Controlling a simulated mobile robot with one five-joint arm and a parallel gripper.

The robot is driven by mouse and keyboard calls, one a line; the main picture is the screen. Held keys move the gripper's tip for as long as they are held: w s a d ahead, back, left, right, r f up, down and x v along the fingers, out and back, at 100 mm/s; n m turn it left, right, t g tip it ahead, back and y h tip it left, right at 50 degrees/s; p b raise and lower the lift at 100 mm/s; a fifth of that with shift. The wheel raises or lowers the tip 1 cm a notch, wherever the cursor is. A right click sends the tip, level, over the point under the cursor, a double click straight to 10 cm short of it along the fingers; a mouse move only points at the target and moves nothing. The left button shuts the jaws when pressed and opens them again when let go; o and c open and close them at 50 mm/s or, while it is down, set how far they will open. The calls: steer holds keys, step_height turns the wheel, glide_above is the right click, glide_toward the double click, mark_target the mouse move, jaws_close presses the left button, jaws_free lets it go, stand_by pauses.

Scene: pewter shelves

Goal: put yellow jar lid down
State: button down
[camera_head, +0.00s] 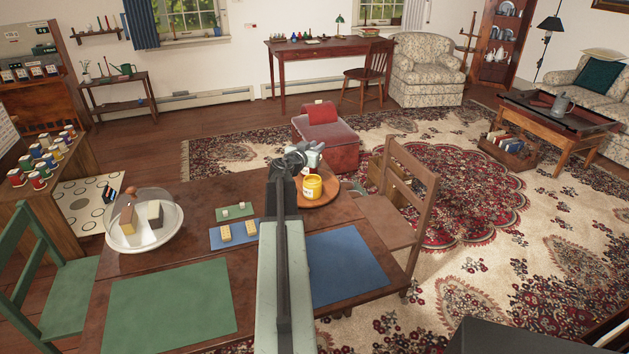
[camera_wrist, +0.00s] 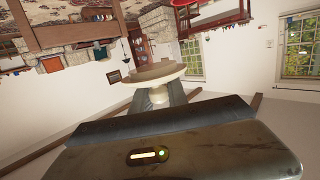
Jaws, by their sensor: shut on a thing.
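My gripper (camera_head: 302,158) is stretched out over the far end of the brown table, above the round wooden tray (camera_head: 327,196). In the wrist view, its grey fingers (camera_wrist: 158,99) are shut on the knob of a pale cream, disc-shaped lid (camera_wrist: 154,73). The lid shows no clear yellow there. A yellow jar (camera_head: 313,187) with a pale label stands on the tray, just below and right of my gripper. Its top looks uncovered. In the head view the lid is hard to make out beside the gripper; my arm hides part of the tray.
A blue mat (camera_head: 344,266) lies right of my arm and a green mat (camera_head: 170,307) left. Small blocks stand on blue and green cards (camera_head: 233,235). A glass-domed white dish (camera_head: 145,238) is at left. A wooden chair (camera_head: 408,208) stands at the table's right edge.

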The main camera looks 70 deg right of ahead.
mark_target(313, 180)
steer(key=shift+f+b, duration=4.25)
steer(key=shift+f, duration=0.55)
steer(key=c, duration=1.3)
jaws_free()
steer(key=shift+r, duration=0.1)
steer(key=shift+a, duration=0.1)
steer(key=a, duration=0.7)
steer(key=shift+w+a+r+p, duration=0.25)
steer(key=shift+w+p, duration=0.1)
steer(key=shift+w, duration=0.1)
steer(key=shift+o, duration=0.5)
steer(key=shift+a, duration=0.15)
steer(key=shift+h, duration=0.6)
steer(key=shift+s+d+f+b, duration=0.1)
steer(key=shift+d+b, duration=0.4)
steer(key=shift+d, duration=0.35)
steer(key=shift+s+d+f+b, duration=0.15)
steer(key=shift+d+b, duration=0.35)
steer(key=shift+d, duration=0.35)
steer(key=shift+s+d+f+b, duration=0.1)
steer(key=shift+d+b, duration=0.4)
steer(key=shift+d, duration=0.35)
